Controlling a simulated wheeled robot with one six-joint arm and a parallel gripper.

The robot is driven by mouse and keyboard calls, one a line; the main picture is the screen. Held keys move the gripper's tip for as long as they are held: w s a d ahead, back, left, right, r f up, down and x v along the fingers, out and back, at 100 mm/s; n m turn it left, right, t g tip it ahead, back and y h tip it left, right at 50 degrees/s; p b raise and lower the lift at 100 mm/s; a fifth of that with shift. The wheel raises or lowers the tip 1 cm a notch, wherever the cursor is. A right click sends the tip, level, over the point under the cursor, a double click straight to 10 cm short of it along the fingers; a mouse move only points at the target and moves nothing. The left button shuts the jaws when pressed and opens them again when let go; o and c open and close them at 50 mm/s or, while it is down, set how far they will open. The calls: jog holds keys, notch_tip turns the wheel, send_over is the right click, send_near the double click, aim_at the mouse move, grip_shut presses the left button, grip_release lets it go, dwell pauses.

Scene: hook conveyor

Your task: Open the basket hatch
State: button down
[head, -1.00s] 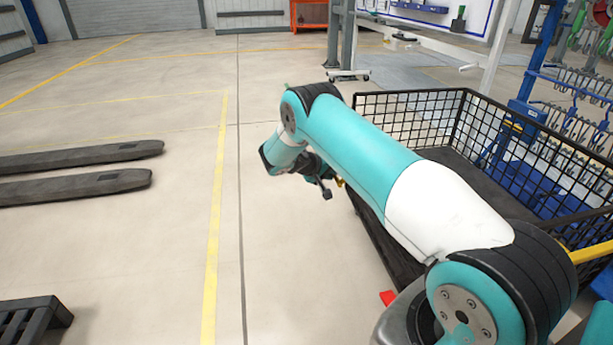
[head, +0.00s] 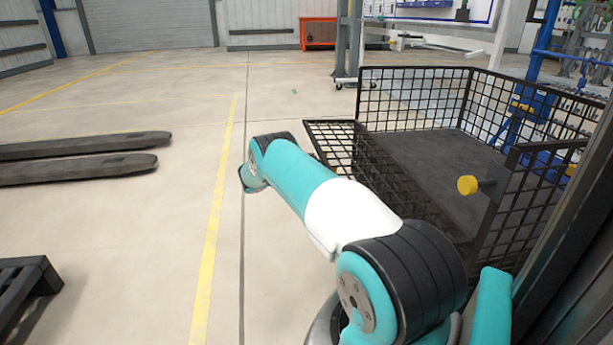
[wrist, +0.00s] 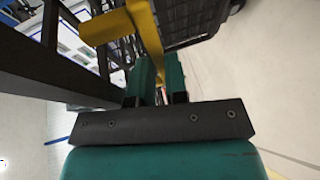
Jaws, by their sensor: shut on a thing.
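The black mesh basket (head: 412,100) stands at the right of the head view. Its front mesh panel, the hatch (head: 335,132), leans outward from the basket on the side facing me; my arm hides part of it. In the wrist view my gripper (wrist: 156,68) is shut on a yellow bar, the handle (wrist: 144,22), which runs up from between its teal fingers. Dark mesh (wrist: 190,18) shows beyond the handle. In the head view my arm hides the fingers and where they grip.
A yellow knob (head: 467,185) on a dark rod stands out at the basket's near right. Dark forks (head: 80,168) lie at the left, with a dark pallet (head: 25,290) nearer. The floor left of the basket is clear. Dark posts (wrist: 60,60) cross the wrist view's left.

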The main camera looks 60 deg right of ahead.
jog(key=shift+d+f+g+b, duration=0.2)
jog(key=shift+g+b, duration=0.1)
jog(key=shift+b, duration=0.05)
jog(key=c, duration=1.2)
grip_release()
jog(key=shift+s+d, duration=0.1)
jog(key=shift+s, duration=0.05)
jog(key=shift+o, duration=0.2)
jog(key=shift+w+a, duration=0.2)
jog(key=shift+a, duration=0.05)
